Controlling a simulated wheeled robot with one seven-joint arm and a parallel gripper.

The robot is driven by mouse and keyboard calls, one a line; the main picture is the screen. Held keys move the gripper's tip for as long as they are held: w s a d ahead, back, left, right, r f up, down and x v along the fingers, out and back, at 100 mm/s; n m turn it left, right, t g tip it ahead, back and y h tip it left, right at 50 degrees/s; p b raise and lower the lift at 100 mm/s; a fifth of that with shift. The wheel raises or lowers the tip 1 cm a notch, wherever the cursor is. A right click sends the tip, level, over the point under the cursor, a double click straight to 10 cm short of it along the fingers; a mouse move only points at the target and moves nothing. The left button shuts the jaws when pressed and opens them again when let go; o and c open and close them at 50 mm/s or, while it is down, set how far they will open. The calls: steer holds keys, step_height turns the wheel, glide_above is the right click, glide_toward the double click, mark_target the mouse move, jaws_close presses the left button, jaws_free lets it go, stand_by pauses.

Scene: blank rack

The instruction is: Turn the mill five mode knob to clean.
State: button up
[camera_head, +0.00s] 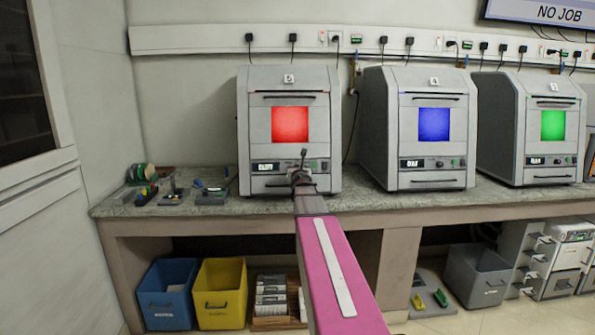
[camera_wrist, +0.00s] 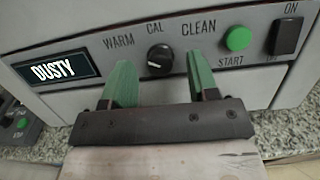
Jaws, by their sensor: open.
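Mill five (camera_head: 262,130) is the grey box with a red window and a "5" label, at the left of the row in the head view. Its mode knob (camera_wrist: 160,58) is small, round and black with a pale mark, below the WARM, CAL and CLEAN labels in the wrist view. I cannot tell surely where the mark points. My gripper (camera_wrist: 158,60) is open, its green fingers reaching toward the panel on the left and right of the knob, with a gap on both sides. In the head view my gripper (camera_head: 300,175) hides part of the panel.
The display (camera_wrist: 56,70) reads DUSTY. A green START button (camera_wrist: 237,38) and a black ON switch (camera_wrist: 287,36) are right of the knob. Mill four (camera_head: 405,150) stands to the right on the counter (camera_head: 380,199). Small tools lie at the counter's left.

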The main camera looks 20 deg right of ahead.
steer(key=shift+w+d, duration=0.15)
steer(key=shift+w, duration=0.2)
steer(key=c, duration=0.9)
